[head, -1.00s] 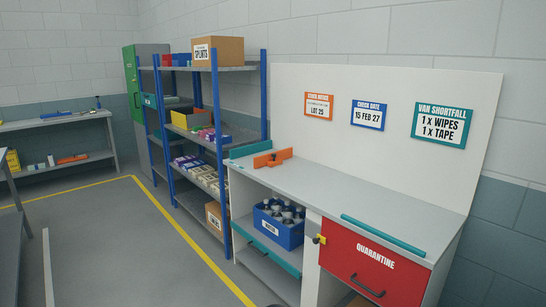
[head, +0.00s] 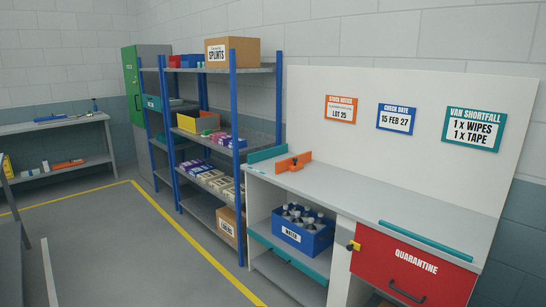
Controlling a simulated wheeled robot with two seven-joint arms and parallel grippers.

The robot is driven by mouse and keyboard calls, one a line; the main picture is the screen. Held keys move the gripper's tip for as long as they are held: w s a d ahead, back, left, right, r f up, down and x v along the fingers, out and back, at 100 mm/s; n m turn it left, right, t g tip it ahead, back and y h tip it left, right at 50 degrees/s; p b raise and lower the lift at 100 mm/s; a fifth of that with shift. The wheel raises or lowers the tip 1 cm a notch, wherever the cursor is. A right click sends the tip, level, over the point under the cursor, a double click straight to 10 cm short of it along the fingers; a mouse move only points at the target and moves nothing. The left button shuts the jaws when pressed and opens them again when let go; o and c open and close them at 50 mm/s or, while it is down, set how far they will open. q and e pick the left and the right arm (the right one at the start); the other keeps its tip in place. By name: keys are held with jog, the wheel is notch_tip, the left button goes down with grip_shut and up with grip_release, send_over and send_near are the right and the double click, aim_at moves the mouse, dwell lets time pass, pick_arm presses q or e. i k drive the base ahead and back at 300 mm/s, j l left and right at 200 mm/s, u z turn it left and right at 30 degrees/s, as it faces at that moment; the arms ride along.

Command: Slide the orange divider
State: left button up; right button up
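The orange divider (head: 293,162) stands upright on the left end of the grey counter (head: 350,193) in the head view. It is a low orange panel with a small knob-like part on its front. A teal strip (head: 267,153) stands just behind and to the left of it, at the counter's end. Neither of my grippers shows in the head view, so nothing of mine is seen touching the divider.
Below the counter are a blue crate of bottles (head: 303,236) and a red quarantine drawer (head: 412,265). A teal bar (head: 427,242) lies along the counter's front right. Blue-post shelving (head: 237,165) stands left of the counter. The floor (head: 130,250) in front is clear.

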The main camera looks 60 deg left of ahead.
aim_at(292, 164)
jog(key=j+u, duration=0.1)
jog(key=j, duration=0.7)
jog(key=i+j+u, duration=0.1)
jog(key=j, duration=0.7)
jog(key=i+j+u, duration=0.25)
jog(key=i+j, duration=1.65)
jog(key=i, duration=0.3)
